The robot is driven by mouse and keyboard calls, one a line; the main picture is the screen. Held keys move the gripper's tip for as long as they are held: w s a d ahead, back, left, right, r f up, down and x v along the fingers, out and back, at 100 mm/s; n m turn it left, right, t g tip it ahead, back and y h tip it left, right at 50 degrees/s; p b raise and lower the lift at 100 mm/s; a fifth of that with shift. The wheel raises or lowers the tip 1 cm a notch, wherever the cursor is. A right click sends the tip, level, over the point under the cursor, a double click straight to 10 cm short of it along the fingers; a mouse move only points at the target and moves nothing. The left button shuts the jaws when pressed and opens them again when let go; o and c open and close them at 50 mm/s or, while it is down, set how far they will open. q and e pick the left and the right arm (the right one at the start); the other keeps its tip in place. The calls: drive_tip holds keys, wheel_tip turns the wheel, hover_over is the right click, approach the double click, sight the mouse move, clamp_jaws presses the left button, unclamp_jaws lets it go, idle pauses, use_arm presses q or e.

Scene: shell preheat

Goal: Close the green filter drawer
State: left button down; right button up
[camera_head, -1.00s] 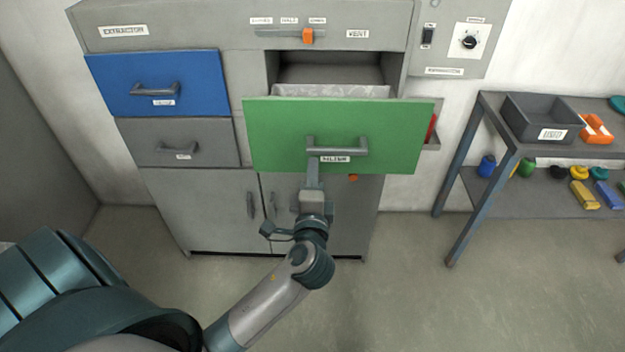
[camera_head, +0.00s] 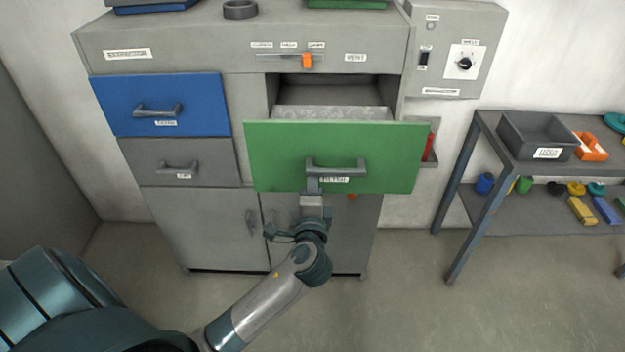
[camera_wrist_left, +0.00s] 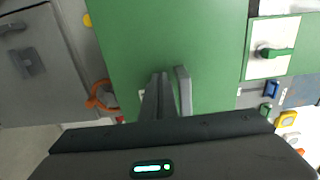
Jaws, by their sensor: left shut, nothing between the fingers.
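The green filter drawer (camera_head: 280,158) stands pulled out of the grey cabinet, with its light inner tray showing behind the front in the head view. Its grey bar handle (camera_head: 337,168) is at the middle of the front, above a small white label. My left gripper (camera_head: 313,184) is shut and empty, at the drawer front just under the left end of the handle. In the left wrist view the shut fingers (camera_wrist_left: 160,95) point at the green front (camera_wrist_left: 130,40), beside the handle (camera_wrist_left: 184,90). I cannot tell whether they touch it. My right gripper is not in view.
A blue drawer (camera_head: 160,104) and a grey drawer (camera_head: 178,160) at left look shut. An orange slider (camera_head: 307,60) sits above the opening. A control box (camera_head: 455,48) is at upper right. A shelf table (camera_head: 478,150) with a dark bin (camera_head: 535,138) stands at right.

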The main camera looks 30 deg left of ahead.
use_arm(q)
drive_tip(key=b+x, duration=0.1)
drive_tip(key=x, duration=1.1)
drive_tip(key=shift+d, duration=0.1)
drive_tip(key=b+x, duration=0.4)
drive_tip(key=x, duration=0.9)
drive_tip(key=shift+w+b, duration=0.3)
drive_tip(key=shift+w, duration=0.1)
drive_tip(key=shift+w+a+r, duration=0.1)
drive_tip(key=shift+a, duration=0.15)
drive_tip(key=shift+r, duration=0.25)
